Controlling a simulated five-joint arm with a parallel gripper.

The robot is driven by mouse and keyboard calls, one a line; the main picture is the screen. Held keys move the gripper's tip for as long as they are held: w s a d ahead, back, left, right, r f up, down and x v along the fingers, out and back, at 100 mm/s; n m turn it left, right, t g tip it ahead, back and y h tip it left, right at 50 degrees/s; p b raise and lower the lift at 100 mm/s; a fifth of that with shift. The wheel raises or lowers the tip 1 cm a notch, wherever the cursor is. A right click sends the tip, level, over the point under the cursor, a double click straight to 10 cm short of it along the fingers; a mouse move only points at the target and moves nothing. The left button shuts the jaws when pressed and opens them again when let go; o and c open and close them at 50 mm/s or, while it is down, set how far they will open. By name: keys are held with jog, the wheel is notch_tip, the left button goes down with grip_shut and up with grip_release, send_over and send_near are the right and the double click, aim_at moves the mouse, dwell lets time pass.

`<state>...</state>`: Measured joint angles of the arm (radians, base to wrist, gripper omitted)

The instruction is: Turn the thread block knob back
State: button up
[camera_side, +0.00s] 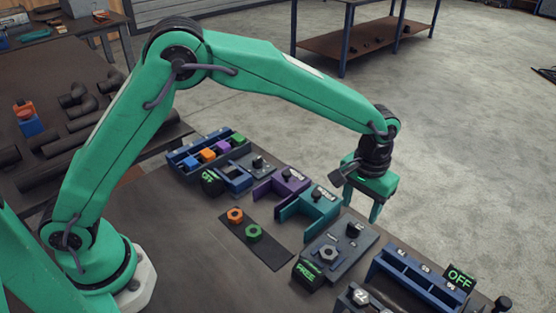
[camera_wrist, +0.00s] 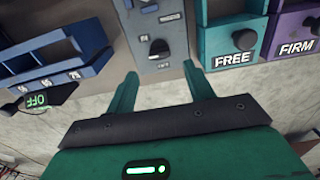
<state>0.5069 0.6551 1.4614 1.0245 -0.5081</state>
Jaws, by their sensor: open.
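The thread block (camera_side: 345,262) is a grey plate with a hex nut (camera_side: 328,253) and a black knob (camera_side: 353,230). In the wrist view the block (camera_wrist: 148,21) stands between a blue rack and a teal bracket, with the knob (camera_wrist: 158,48) near its edge. My gripper (camera_side: 361,211) is open and empty, above and beside the knob end of the block. In the wrist view the gripper (camera_wrist: 160,70) has its fingers either side of the knob's line, with the knob beyond the tips. The small labels by the knob are too blurred to read.
A teal bracket (camera_side: 306,208) marked FREE in the wrist view and a purple bracket (camera_side: 279,185) stand left of the block. A blue rack (camera_side: 415,279) with an OFF display (camera_side: 459,279) is to its right. A FREE display (camera_side: 308,273) sits in front.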

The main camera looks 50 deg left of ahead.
aim_at(355, 225)
jog(key=shift+f, duration=2.75)
jog(key=c, duration=1)
